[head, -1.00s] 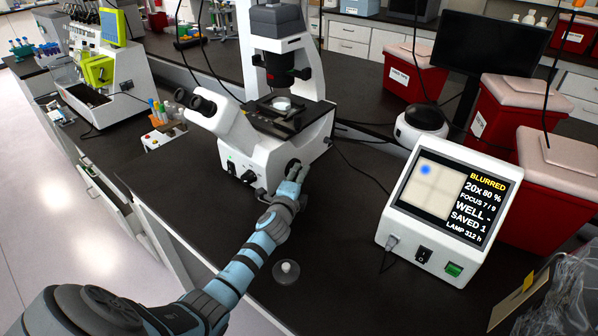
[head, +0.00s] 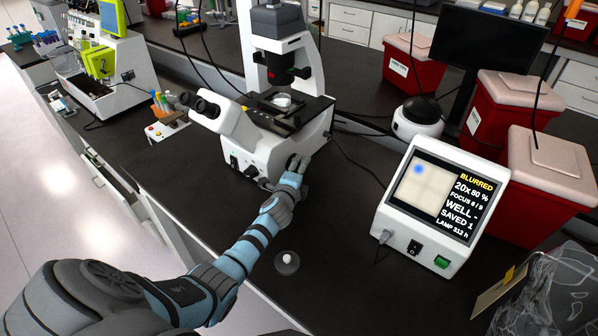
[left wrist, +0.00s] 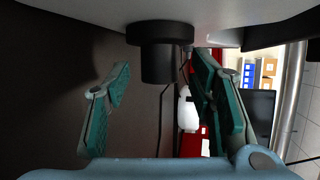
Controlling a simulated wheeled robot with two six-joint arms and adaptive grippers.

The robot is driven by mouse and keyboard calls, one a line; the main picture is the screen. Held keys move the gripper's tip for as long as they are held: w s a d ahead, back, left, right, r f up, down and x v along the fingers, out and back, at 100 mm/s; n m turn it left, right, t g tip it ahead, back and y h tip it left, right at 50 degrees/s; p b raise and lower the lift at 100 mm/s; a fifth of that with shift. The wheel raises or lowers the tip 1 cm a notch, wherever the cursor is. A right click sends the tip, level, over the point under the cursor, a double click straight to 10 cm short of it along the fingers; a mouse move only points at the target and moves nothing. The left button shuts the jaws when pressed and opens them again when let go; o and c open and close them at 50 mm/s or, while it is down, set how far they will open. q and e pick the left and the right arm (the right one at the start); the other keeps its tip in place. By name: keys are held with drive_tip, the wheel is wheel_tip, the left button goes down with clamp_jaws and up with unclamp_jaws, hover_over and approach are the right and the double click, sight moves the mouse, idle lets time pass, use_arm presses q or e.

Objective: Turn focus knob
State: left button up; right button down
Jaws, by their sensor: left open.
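The white microscope (head: 250,125) stands on the dark bench with a round dish (head: 282,101) on its stage. In the left wrist view, the black stepped focus knob (left wrist: 160,55) sticks out from the microscope's side. My left gripper (head: 299,163) is at the microscope's right front side. Its two fingers are open, one on each side of the knob, with gaps visible in the wrist view. In the head view the gripper largely hides the knob. The display box (head: 440,205) shows a blue spot and reads BLURRED, 20X 80 %, WELL -, SAVED 1; its focus digit is hard to read.
A clear round base with a white knob (head: 287,260) stands beside my left forearm. A white-and-black round device (head: 418,120) and red bins (head: 535,185) are to the right. A tube rack (head: 165,128) is left of the microscope. The bench in front is mostly clear.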

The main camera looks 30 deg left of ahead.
use_arm(q)
drive_tip(key=v, duration=1.2)
drive_tip(key=shift+s, duration=0.15)
idle(1.5)
